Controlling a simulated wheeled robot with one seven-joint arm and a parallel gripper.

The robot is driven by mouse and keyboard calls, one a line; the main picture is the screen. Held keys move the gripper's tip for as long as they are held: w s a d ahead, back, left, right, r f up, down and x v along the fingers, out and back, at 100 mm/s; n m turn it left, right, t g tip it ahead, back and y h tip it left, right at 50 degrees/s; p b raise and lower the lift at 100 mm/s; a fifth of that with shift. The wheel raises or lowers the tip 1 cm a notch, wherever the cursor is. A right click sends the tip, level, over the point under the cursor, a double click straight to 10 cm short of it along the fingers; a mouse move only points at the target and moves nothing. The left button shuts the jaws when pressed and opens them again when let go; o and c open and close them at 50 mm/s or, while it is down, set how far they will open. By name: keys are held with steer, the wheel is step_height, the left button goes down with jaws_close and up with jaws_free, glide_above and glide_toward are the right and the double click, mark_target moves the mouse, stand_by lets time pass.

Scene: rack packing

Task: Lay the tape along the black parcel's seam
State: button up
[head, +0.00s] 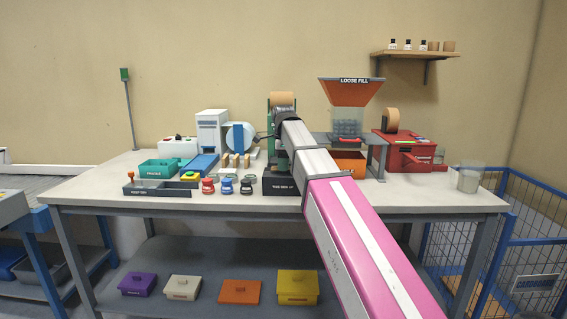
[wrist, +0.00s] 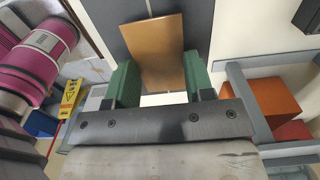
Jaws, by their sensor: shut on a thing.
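The black parcel (head: 280,184) sits near the table's front edge, with white lettering on its front; my arm hides part of its top. In the wrist view a dark grey surface (wrist: 202,18), apparently the parcel's top, lies beyond the tape. My gripper (wrist: 160,85) is shut on the tape (wrist: 155,48), a tan piece between two green blocks at the fingers. The tape also shows in the head view (head: 283,98), well above the parcel and apart from it. The seam is mostly hidden behind the tape.
A loose-fill hopper (head: 350,95) with an orange bin (head: 349,163) stands close on the right, beside a red box (head: 408,155). Stamps (head: 227,185), a dark tray (head: 160,189) and a teal bin (head: 160,169) lie left.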

steer(key=shift+f, duration=0.6)
steer(key=o, duration=1)
steer(key=shift+r, duration=0.15)
